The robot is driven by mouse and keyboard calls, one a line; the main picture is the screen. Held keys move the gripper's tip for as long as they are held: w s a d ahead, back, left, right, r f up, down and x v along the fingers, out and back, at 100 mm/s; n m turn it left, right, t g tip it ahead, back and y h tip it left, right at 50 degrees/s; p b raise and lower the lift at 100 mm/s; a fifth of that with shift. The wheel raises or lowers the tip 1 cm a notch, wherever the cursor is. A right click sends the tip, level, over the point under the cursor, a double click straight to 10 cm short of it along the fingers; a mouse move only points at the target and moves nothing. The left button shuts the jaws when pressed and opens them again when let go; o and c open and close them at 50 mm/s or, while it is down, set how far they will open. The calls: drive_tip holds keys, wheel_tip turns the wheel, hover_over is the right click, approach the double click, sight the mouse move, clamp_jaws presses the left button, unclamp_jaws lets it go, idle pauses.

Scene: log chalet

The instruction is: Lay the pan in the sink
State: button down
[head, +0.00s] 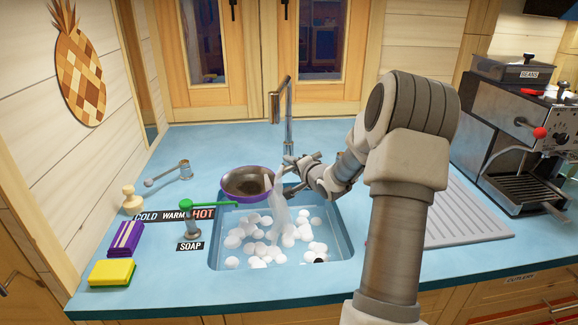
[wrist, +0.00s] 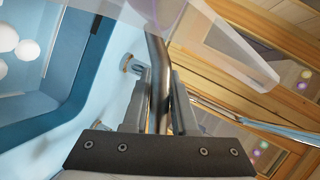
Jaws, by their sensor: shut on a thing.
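The pan (head: 246,183), dark inside with a purple rim, is over the back left corner of the sink (head: 214,250). I cannot tell whether it touches the sink edge. My gripper (head: 308,164) is to the right of the pan, behind the water stream. In the wrist view my gripper (wrist: 157,105) is shut on a thin dark bar, which looks like the pan's handle (wrist: 156,55). The pan's bowl does not show clearly in that view. The sink holds water with several white foam bubbles.
The tap (head: 288,105) stands behind the sink, and a clear stream (head: 277,208) falls beside the pan. A green soap lever (head: 200,204) stands left of the sink. A yellow sponge (head: 111,272) and purple cloth (head: 125,240) lie further left. A coffee machine (head: 520,140) stands right.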

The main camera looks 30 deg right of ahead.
drive_tip(key=shift+f+b, duration=8.3)
drive_tip(key=shift+f, duration=1.5)
drive_tip(key=c, duration=0.6)
unclamp_jaws()
drive_tip(key=shift+f, duration=0.1)
